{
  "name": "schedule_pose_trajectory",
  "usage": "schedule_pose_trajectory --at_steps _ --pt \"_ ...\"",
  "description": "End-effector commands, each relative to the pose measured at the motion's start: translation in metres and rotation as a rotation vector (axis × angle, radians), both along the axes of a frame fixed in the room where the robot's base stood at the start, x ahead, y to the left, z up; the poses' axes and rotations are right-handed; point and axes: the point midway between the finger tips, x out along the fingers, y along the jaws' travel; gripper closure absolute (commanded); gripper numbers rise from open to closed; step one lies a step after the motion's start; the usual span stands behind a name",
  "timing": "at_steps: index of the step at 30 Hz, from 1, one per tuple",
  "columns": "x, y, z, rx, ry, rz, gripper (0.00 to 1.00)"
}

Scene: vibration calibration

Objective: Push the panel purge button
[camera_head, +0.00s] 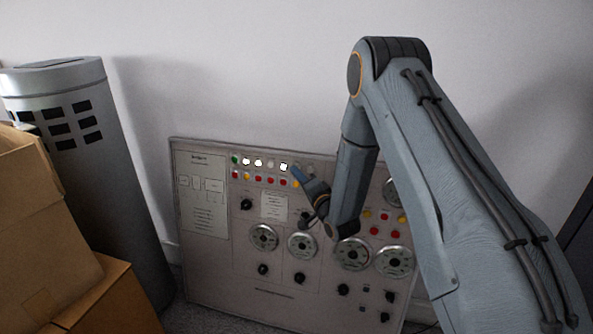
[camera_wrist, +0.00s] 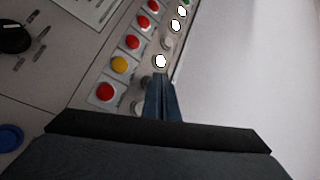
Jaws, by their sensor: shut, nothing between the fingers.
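The control panel (camera_head: 290,280) leans against the wall and carries rows of coloured buttons, dials and knobs. I cannot read which button is the purge button. A row of lit white buttons (camera_head: 258,162) and a green one (camera_head: 235,159) runs along its top, above a row of red and yellow buttons. In the wrist view, the shut fingertips (camera_wrist: 160,77) are just below a lit white button (camera_wrist: 160,62). I cannot tell whether they touch the panel. Nearby unlit buttons are partly hidden by the fingers.
A grey cylinder (camera_head: 125,170) and cardboard boxes (camera_head: 50,220) stand left of the panel. The white wall (camera_head: 240,70) is behind it. A red button (camera_wrist: 105,92), a yellow button (camera_wrist: 120,64) and a blue round part (camera_wrist: 10,137) lie left of the fingers.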

Motion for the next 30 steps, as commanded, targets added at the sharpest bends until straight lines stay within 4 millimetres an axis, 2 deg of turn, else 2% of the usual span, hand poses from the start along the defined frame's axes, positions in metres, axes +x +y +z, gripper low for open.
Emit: schedule_pose_trajectory --at_steps 30 --pt "0.0072 -0.0025 -0.0011 -0.001 -0.001 0.000 1.00"
